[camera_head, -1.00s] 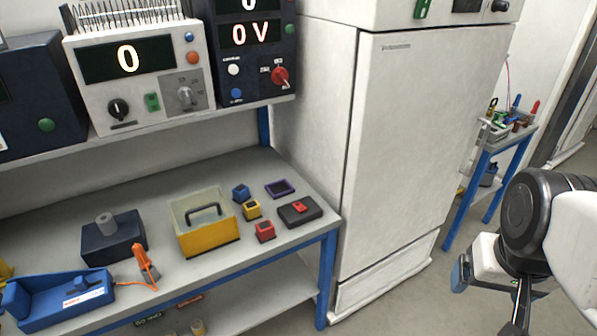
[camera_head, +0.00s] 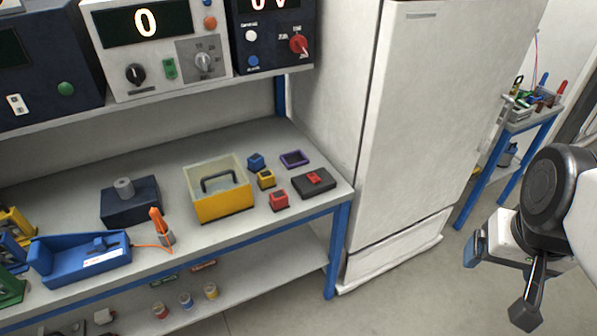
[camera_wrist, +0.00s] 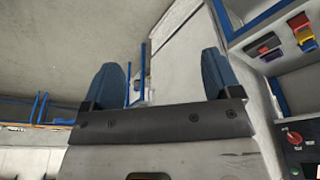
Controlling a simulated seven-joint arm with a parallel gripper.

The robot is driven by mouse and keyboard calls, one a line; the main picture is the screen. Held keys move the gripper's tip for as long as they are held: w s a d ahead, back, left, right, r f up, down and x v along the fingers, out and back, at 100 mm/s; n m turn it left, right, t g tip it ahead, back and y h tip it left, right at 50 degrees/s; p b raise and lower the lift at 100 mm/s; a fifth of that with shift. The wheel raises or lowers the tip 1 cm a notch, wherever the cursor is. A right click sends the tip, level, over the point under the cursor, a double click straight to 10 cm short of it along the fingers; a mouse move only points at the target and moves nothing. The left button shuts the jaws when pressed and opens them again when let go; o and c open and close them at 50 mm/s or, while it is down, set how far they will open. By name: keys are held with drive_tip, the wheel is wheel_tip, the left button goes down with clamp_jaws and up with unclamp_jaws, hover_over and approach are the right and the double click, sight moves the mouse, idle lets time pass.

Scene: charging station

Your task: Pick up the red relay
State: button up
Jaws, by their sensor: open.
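The red relay (camera_head: 279,200) is a small red block with a dark top. It stands upright on the grey bench top (camera_head: 330,199), near its front right part, with a yellow relay (camera_head: 266,179) and a blue relay (camera_head: 257,162) behind it. My gripper (camera_head: 473,248) is at the right of the head view, well away from the bench and over the floor. In the wrist view its two blue fingers (camera_wrist: 160,82) stand wide apart with nothing between them. Small coloured blocks show at that view's upper right, too small to identify surely.
A yellow bin (camera_head: 224,206) with a clear upper part stands left of the relay. A black box (camera_head: 314,188) with a red part lies to its right, and a purple-rimmed tray (camera_head: 296,159) behind. The shelf (camera_head: 180,86) with instruments overhangs the bench. A white cabinet (camera_head: 418,120) stands beside the bench.

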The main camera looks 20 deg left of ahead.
drive_tip(key=shift+w, duration=0.1)
drive_tip(key=w+a+n, duration=0.2)
drive_tip(key=w+a, duration=0.6)
drive_tip(key=w, duration=0.4)
drive_tip(key=n+g, duration=0.3)
drive_tip(key=n, duration=0.4)
hover_over(278, 195)
wheel_tip(278, 195, down, 22)
drive_tip(key=shift+r, duration=0.1)
drive_tip(key=shift+a+f, duration=0.15)
drive_tip(key=shift+f, duration=0.1)
drive_tip(key=shift+f, duration=1.3)
